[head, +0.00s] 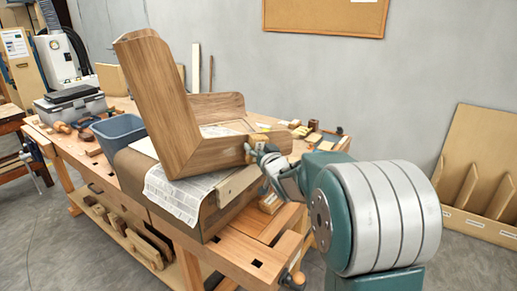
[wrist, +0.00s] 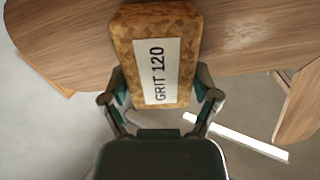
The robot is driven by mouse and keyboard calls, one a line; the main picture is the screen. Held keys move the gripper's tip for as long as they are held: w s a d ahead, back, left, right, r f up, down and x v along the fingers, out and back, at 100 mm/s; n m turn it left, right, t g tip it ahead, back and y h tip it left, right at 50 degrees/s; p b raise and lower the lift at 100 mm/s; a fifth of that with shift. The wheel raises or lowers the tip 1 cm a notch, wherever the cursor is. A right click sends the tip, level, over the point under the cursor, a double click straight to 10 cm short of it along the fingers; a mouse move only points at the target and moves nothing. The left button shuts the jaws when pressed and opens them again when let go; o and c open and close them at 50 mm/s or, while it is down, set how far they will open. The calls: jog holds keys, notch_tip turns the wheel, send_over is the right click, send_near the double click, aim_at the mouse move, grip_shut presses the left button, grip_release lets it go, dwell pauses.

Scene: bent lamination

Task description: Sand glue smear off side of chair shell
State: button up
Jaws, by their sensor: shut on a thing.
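The chair shell (head: 160,90) is a bent, brown wood-grain piece with a tall back. It stands on newspaper over a form on the workbench. My gripper (wrist: 160,88) is shut on a cork sanding block (wrist: 128,40) with a white "GRIT 120" label. The block lies in front of the shell's wooden side (wrist: 65,35) in the wrist view. A pale, scuffed glue smear (wrist: 245,30) shows on that side, right of the block. In the head view my gripper (head: 268,162) is at the shell's lower right end. I cannot tell whether the block touches the wood.
The workbench (head: 262,250) carries a blue-grey bin (head: 118,135), a grey toolbox (head: 70,108) and several small blocks behind my gripper. Newspaper (head: 172,195) hangs over the front of the form. A cardboard-coloured panel (head: 485,150) leans on the right wall. Floor is clear at lower left.

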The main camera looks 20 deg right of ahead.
aim_at(221, 149)
jog(key=shift+a, duration=5.15)
jog(key=s, duration=0.6)
jog(key=shift+d, duration=0.15)
jog(key=s, duration=0.3)
jog(key=shift+s, duration=0.15)
